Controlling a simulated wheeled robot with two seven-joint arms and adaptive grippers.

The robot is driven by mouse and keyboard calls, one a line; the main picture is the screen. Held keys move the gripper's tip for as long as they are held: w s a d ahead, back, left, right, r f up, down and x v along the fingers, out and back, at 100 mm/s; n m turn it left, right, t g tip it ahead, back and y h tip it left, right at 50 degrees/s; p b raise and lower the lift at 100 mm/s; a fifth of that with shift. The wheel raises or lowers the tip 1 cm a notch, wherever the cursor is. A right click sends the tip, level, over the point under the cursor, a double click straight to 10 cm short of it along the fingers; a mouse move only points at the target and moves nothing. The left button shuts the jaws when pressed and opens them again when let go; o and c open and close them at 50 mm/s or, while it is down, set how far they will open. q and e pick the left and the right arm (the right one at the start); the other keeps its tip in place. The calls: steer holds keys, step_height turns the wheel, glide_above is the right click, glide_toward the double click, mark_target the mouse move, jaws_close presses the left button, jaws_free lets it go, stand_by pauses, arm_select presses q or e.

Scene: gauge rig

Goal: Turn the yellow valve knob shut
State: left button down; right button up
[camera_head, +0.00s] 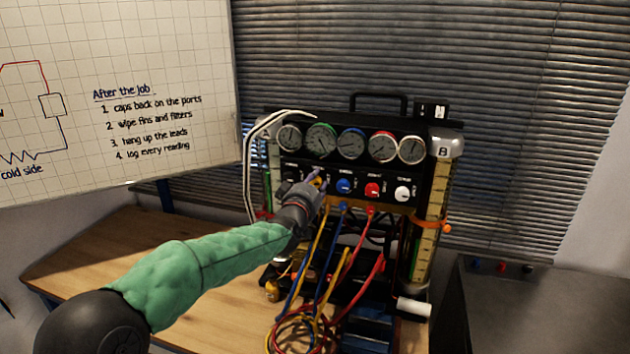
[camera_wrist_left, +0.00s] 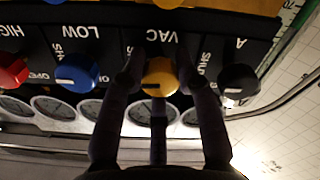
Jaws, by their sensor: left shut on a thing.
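The yellow valve knob (camera_wrist_left: 161,73) sits on the black panel of the gauge rig (camera_head: 345,160), beside the letters VAC, in the left wrist view. A dark mark shows on its face; I cannot tell its exact setting. My left gripper (camera_head: 318,181) reaches the panel from the left in the head view. Its dark fingers (camera_wrist_left: 161,80) are shut on the yellow knob, one on each side of it. In the head view the gripper hides most of the knob. My right gripper is in neither view.
A blue knob (camera_wrist_left: 77,72) and a black knob (camera_wrist_left: 239,80) flank the yellow one closely. A red knob (camera_head: 372,189) and a white knob (camera_head: 403,193) sit farther right. Coloured hoses (camera_head: 345,265) hang below the panel. Gauges (camera_head: 352,144) line its top.

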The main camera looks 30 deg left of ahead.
arm_select(q)
steer(key=shift+a+r+m, duration=0.1)
steer(key=shift+r+m, duration=0.05)
steer(key=shift+m, duration=0.45)
steer(key=c, duration=0.9)
jaws_free()
steer(key=v, duration=1.2)
